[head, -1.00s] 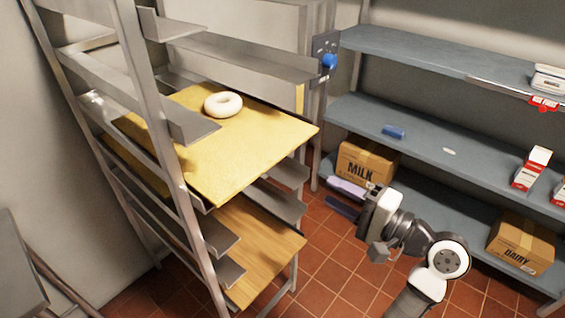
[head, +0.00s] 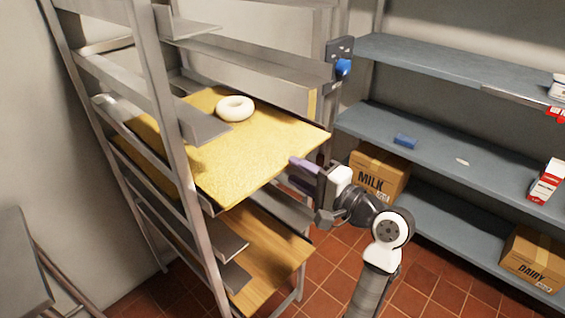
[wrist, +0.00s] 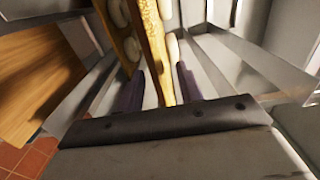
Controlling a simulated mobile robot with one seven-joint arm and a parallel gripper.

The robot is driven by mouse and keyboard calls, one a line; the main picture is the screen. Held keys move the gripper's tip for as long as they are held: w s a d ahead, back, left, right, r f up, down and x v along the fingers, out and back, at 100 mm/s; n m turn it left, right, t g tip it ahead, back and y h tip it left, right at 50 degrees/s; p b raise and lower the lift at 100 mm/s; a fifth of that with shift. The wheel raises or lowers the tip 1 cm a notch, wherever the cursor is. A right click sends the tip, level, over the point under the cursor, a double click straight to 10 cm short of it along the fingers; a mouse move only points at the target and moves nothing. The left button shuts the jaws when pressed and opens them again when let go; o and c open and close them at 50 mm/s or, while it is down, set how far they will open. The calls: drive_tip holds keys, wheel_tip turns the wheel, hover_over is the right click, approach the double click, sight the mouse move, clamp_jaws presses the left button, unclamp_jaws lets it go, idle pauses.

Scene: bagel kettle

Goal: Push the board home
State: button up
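The yellow board (head: 262,150) lies in the metal rack, its near right end sticking out past the rack. A pale bagel (head: 235,108) rests on it. My gripper (head: 300,172) is at the board's near right end. In the wrist view the board's edge (wrist: 153,45) runs between the two purple fingers of my gripper (wrist: 161,84), which stand apart. Pale round shapes, seemingly bagels, show beside the edge there. I cannot tell whether the fingers touch the board.
A brown wooden board (head: 262,250) lies on a lower level of the rack (head: 170,130). Blue shelves (head: 450,150) at the right hold a MILK box (head: 375,180), a DAIRY box (head: 535,258) and cartons. A blue knob (head: 343,67) is on the rear post. Red floor tiles are clear.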

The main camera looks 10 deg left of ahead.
sight(287, 167)
drive_tip(key=shift+p+x, duration=0.5)
drive_tip(key=shift+x, duration=2)
drive_tip(key=shift+c, duration=0.5)
clamp_jaws()
drive_tip(key=shift+w+a, duration=0.1)
drive_tip(key=shift+w, duration=0.05)
